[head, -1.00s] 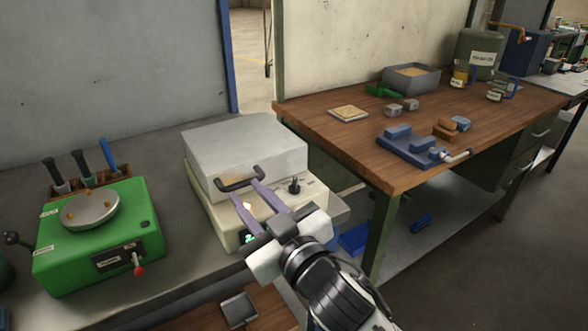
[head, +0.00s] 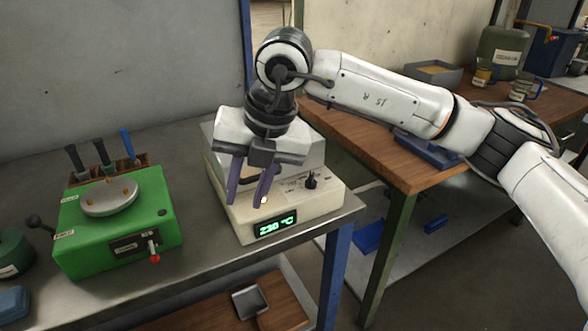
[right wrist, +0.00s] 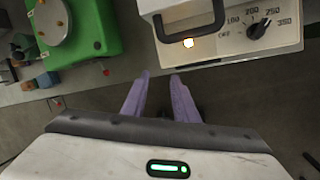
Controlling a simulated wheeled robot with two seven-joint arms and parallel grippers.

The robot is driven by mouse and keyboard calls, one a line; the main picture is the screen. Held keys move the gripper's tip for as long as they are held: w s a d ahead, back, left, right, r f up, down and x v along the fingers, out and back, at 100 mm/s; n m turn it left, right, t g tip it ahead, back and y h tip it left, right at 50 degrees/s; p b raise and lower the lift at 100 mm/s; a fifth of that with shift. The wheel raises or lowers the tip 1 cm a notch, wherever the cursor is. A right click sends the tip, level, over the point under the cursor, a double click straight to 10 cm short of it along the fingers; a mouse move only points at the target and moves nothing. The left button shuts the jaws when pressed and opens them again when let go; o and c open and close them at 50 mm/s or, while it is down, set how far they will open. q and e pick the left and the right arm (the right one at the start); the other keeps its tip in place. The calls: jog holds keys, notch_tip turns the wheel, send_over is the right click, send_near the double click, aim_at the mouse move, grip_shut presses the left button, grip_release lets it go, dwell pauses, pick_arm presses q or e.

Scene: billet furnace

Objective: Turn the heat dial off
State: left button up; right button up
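The heat dial is a black knob (head: 311,181) on the cream front panel of the furnace (head: 330,199). It also shows in the right wrist view (right wrist: 258,28), with a scale from OFF up to 350 around it. Its pointer appears turned away from OFF, toward the higher numbers. The green display (head: 275,226) reads 230 °C. A small lamp (right wrist: 188,43) glows on the panel. My right gripper (head: 248,195) is open and empty, pointing down by the furnace front, left of the dial and apart from it. My left gripper is out of view.
The furnace's handle (right wrist: 190,22) juts out near the dial. A green device (head: 118,228) with a dish stands left on the grey bench (head: 215,262). A wooden table (head: 400,172) stands to the right, with a gap between.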

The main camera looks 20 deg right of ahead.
aim_at(311, 176)
jog(key=w+d+r+m+h, duration=0.1)
jog(key=d+r+m+h, duration=0.15)
jog(key=d, duration=0.35)
jog(key=w+d+r+m+h, duration=0.1)
jog(key=w+d+r+h, duration=0.15)
jog(key=d, duration=0.45)
jog(key=shift+t, duration=0.4)
jog(key=x, duration=0.3)
jog(key=p+x, duration=0.1)
jog(key=x, duration=0.5)
jog(key=shift+s+f+p, duration=0.25)
jog(key=shift+s+p, duration=0.05)
jog(key=shift+p, duration=0.05)
jog(key=shift+c, duration=0.3)
grip_shut()
